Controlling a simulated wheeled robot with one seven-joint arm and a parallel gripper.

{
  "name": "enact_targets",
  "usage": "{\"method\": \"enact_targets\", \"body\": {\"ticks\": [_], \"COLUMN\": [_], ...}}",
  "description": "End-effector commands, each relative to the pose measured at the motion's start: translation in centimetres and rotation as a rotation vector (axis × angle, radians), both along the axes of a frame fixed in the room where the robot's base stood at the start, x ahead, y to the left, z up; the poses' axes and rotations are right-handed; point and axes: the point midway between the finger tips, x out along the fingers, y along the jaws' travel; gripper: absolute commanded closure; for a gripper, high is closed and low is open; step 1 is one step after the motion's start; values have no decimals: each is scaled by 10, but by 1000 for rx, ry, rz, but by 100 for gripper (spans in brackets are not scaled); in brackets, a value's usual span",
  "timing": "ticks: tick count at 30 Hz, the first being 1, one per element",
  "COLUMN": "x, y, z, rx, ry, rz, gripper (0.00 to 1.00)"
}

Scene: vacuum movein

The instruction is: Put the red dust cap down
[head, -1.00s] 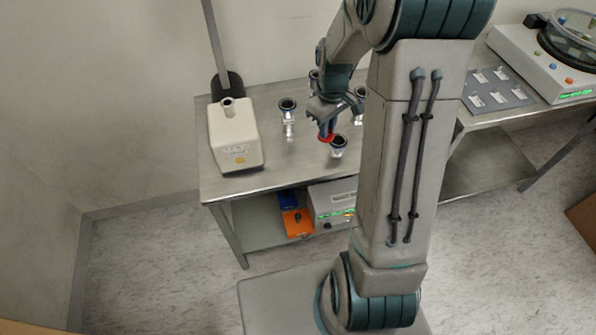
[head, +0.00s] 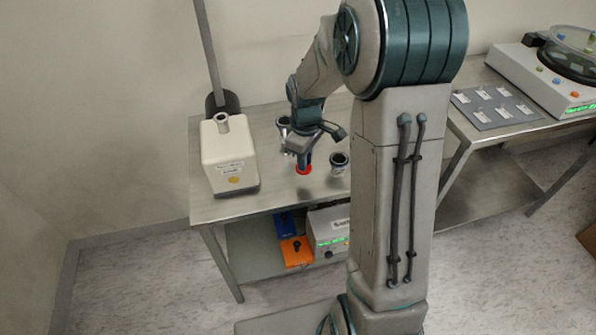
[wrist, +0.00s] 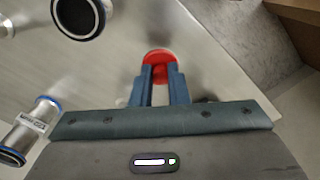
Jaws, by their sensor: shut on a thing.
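The red dust cap (head: 304,170) is at the fingertips of my gripper (head: 305,160), over the left part of the steel table (head: 265,196). In the wrist view the red cap (wrist: 158,56) sits between the two blue fingers of my gripper (wrist: 159,70), which are shut on it. The cap is close to the table top; I cannot tell whether it touches it. A metal flanged fitting (head: 339,162) stands just right of the cap, apart from it.
A beige box-shaped unit (head: 229,155) stands left of my gripper. Another flanged fitting (head: 284,125) is behind it, partly hidden by my arm. Bare table lies in front of the cap. A lower shelf holds an orange item (head: 296,250) and a grey instrument (head: 330,230).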

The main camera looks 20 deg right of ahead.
Motion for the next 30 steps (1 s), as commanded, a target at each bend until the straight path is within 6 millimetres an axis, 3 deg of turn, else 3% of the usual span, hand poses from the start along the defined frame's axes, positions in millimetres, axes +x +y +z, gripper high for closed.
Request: {"method": "enact_targets", "body": {"ticks": [8,15,27,28,30], "x": [10,9,10,10,10], "y": [14,14,14,14,14], "z": [-16,-49,-55,-54,-54], "rx": [-1,-1,-1,-1,-1], "ry": [1,2,-1,-1,-1], "rz": [-1,-2,-1,-1,-1], "gripper": [100,100,100,77,64]}}
